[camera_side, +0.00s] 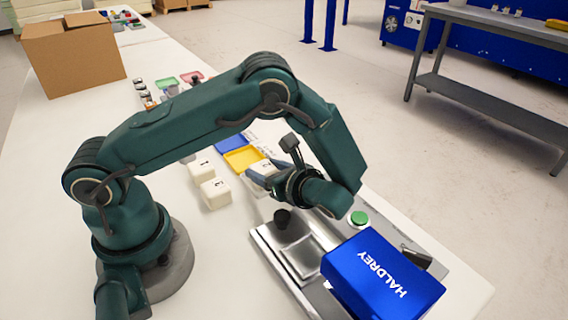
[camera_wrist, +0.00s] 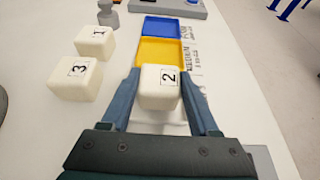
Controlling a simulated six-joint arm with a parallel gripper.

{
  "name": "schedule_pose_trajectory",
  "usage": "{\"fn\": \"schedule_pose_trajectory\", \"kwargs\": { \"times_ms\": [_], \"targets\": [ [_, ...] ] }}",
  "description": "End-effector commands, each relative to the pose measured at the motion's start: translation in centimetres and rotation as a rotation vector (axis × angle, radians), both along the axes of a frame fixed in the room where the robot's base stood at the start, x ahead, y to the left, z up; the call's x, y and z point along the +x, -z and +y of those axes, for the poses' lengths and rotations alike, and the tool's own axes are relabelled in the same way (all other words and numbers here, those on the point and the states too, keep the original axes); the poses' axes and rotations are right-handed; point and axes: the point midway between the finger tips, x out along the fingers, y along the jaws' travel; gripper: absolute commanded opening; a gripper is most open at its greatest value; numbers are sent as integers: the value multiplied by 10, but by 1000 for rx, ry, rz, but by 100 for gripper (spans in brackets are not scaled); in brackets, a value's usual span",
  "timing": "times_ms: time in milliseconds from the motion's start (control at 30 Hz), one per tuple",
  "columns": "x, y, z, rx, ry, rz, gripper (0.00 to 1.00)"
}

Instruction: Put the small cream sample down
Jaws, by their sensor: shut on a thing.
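My gripper (camera_wrist: 160,100) is shut on a small cream sample (camera_wrist: 152,80) marked 2, with one finger on each side of it. In the side view my gripper (camera_side: 262,177) and the held sample (camera_side: 266,166) are near the yellow tray (camera_side: 243,159). In the wrist view the sample overlaps the near edge of the yellow tray (camera_wrist: 150,54); I cannot tell its height. A whitish surface shows beneath it between my fingers. Two other cream samples, marked 1 (camera_wrist: 95,42) and 3 (camera_wrist: 74,78), stand on the table to the left.
A blue tray (camera_wrist: 162,27) lies beyond the yellow one, with printed labels along the right. A blue HALDREY machine (camera_side: 383,277) with a metal base and green button (camera_side: 358,218) stands at right in the side view. A cardboard box (camera_side: 75,55) sits at the far left.

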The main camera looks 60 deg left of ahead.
Motion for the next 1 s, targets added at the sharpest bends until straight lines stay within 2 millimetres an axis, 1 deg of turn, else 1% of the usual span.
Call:
{"fn": "schedule_pose_trajectory", "kwargs": {
  "times_ms": [67,100,133,167,533,667,733,1000],
  "targets": [
    [0,2,0,0,0,1,1],
    [0,2,0,0,0,1,76],
    [0,2,0,0,0,0,88],
    [0,2,0,0,0,0,91],
    [0,-1,-1,0,1,-1,91],
    [1,-7,-17,-1,4,-3,91],
    [1,-12,-29,-2,5,-4,91],
    [1,-57,-28,-2,-1,-5,91]
  ]
}}
